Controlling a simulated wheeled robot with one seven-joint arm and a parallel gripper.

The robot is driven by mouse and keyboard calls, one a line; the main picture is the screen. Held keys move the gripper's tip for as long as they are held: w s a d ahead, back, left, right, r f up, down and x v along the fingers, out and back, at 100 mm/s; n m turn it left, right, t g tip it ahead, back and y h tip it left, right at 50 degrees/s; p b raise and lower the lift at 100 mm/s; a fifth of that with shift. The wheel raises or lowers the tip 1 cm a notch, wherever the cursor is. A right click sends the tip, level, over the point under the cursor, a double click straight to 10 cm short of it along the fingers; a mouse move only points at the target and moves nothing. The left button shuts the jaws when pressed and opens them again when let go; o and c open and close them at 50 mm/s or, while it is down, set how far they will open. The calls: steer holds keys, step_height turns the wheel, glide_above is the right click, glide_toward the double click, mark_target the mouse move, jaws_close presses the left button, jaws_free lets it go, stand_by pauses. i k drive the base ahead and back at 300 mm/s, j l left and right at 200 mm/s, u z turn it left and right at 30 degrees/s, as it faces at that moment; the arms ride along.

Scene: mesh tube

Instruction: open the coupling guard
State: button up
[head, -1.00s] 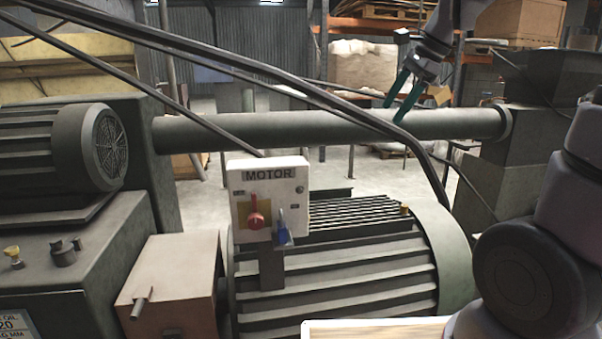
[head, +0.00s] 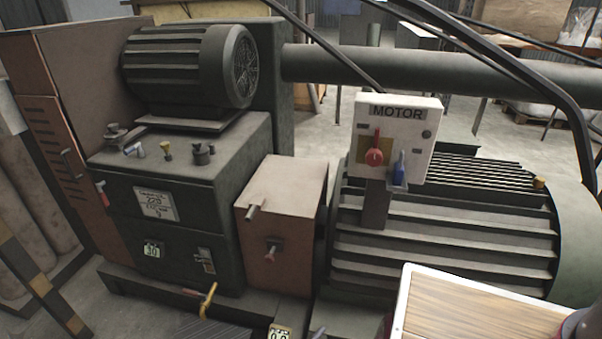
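A tan-brown box (head: 278,237), which looks like the coupling guard, stands between the dark gearbox housing (head: 185,180) and the large ribbed motor (head: 445,225). It appears shut. What lies inside the box is hidden. My gripper is not in the head view now.
A MOTOR switch box (head: 398,135) with red and blue handles rises just right of the guard. A yellow lever (head: 208,301) stands low in front. A wood-topped tray (head: 470,305) fills the lower right. A thick pipe (head: 450,72) crosses behind.

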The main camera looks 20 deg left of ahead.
mark_target(291, 186)
steer(key=j+u, duration=0.1)
steer(key=u, duration=0.85)
steer(key=j+u, duration=0.2)
steer(key=u, duration=0.25)
steer(key=j+u, duration=0.1)
steer(key=u, duration=0.4)
